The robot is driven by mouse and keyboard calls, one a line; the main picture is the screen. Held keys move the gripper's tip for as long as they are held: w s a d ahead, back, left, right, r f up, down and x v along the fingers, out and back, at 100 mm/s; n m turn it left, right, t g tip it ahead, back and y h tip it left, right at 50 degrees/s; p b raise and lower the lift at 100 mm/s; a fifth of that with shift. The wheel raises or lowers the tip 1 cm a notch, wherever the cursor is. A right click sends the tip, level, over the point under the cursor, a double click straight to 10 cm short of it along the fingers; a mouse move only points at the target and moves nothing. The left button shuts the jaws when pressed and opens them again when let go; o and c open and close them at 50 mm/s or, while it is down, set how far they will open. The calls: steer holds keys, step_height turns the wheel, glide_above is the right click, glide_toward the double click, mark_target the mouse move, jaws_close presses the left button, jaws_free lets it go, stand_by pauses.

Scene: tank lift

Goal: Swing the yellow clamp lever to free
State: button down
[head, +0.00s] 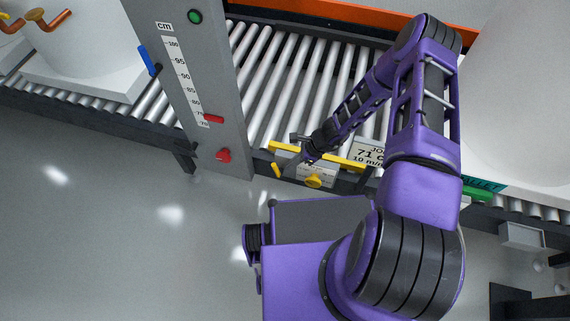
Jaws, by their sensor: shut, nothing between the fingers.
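A short yellow lever (276,170) slants down at the left end of a small grey box on the conveyor's front edge. A round yellow knob (313,181) is on the box front, and a long yellow bar (345,160) runs along the edge behind it. I take the short slanted piece as the clamp lever; its marked positions are too small to read. My gripper (296,166) is shut and empty, just right of the lever and above the box. I cannot tell whether it touches anything. My arm partly hides the bar.
A roller conveyor (285,70) runs behind. A grey post (195,90) with a cm scale, red pointer and green button stands left. A display sign (369,154) is right of the gripper, partly behind my arm. White tanks stand at both sides. Grey floor is clear at left.

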mark_target(282, 173)
steer(key=shift+w+a+f, duration=0.1)
steer(key=shift+a+f, duration=0.05)
steer(key=shift+a, duration=0.45)
steer(key=shift+w+a+f, duration=0.1)
steer(key=shift+a+f, duration=0.05)
steer(key=shift+a, duration=0.45)
steer(key=shift+w+a+r+g+h, duration=0.15)
steer(key=shift+a+g+h, duration=0.15)
steer(key=shift+a+h, duration=0.3)
steer(key=shift+w+a+h, duration=0.15)
steer(key=shift+a+h, duration=0.3)
steer(key=shift+h, duration=0.25)
steer(key=shift+w+a+f+b, duration=0.3)
steer(key=shift+a+f+b, duration=0.05)
steer(key=shift+a+b, duration=0.5)
steer(key=shift+w+a+f+b, duration=0.3)
steer(key=shift+a+f+b, duration=0.1)
steer(key=shift+a+b, duration=0.45)
steer(key=shift+w+a+f+b, duration=0.35)
steer(key=shift+a+b, duration=0.35)
steer(key=shift+b, duration=0.25)
steer(key=shift+s+a, duration=0.1)
steer(key=shift+a, duration=0.1)
